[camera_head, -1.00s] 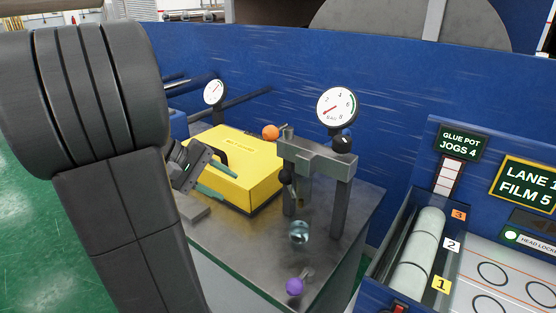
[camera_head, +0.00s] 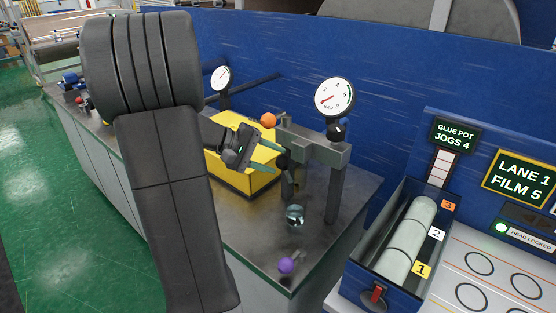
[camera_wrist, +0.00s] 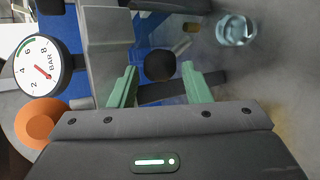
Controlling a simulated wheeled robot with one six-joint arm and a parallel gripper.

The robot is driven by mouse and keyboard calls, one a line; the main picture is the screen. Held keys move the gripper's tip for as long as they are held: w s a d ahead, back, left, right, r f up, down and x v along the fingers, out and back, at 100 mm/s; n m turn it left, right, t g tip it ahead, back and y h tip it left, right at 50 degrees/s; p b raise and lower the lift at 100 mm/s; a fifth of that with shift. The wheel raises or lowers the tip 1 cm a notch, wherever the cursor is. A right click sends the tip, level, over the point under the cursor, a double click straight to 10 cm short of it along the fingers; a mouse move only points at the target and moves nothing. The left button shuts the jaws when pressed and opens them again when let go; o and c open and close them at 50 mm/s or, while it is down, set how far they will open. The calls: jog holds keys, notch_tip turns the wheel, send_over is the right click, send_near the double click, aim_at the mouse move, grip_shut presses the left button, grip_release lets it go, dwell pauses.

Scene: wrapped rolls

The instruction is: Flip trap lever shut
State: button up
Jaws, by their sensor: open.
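A lever with a black ball knob (camera_head: 283,161) is on the grey metal frame (camera_head: 318,150), above a clear glass bowl (camera_head: 295,215). No label shows which lever is the trap lever. My gripper (camera_head: 276,157) is open, with its green fingers at the black knob. In the wrist view the knob (camera_wrist: 160,65) sits between the fingertips of my gripper (camera_wrist: 162,80), with a gap on each side. The glass bowl (camera_wrist: 236,29) is at the upper right there. Contact with the knob cannot be seen.
An orange knob (camera_head: 268,120) stands close behind my gripper, and a purple knob (camera_head: 286,265) is near the bench's front corner. A yellow box (camera_head: 240,178) lies under my gripper. Gauges (camera_head: 334,97) stand before the blue wall (camera_head: 400,90). A tray of rolls (camera_head: 375,240) is at right.

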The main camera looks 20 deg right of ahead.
jog(key=shift+x, duration=1.2)
grip_shut()
